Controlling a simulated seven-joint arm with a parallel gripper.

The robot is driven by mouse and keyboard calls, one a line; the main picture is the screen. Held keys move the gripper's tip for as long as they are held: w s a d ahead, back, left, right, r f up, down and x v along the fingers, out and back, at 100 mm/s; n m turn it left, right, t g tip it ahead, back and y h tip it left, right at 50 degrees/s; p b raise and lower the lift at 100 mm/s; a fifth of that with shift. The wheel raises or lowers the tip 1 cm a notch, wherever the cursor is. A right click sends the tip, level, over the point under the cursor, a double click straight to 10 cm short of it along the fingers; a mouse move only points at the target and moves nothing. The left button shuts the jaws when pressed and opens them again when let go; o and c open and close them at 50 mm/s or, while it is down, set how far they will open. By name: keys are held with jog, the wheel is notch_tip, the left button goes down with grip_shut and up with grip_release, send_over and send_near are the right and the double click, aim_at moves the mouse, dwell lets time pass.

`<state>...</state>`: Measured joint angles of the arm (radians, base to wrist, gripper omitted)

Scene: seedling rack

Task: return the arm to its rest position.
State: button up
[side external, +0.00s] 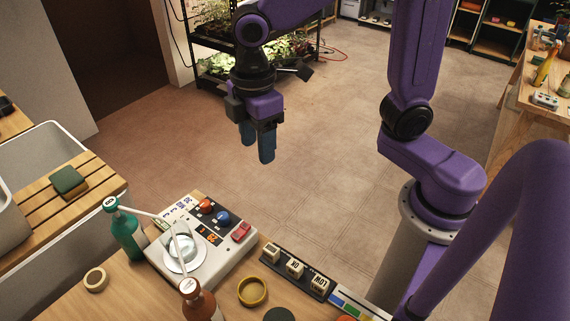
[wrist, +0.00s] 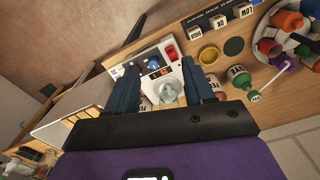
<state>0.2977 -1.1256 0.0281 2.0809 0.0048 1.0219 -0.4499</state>
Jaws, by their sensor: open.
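My gripper (side external: 258,146) hangs in the air in the side view, pointing down, above and behind the bench with the control box. Its blue fingers are apart, with nothing seen between them. In the wrist view my gripper (wrist: 160,72) shows its two fingers spread on either side of the control box (wrist: 158,68), which lies beyond them. My purple arm reaches in from the right and top of the side view.
A slatted bench (side external: 40,215) holds a sponge (side external: 68,181). Floor behind is clear.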

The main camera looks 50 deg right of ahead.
jog(key=s+d+f+m, duration=0.2)
jog(key=s+d, duration=0.9)
jog(key=s, duration=0.4)
jog(key=shift+s+d+f, duration=0.2)
jog(key=shift+d+f, duration=0.05)
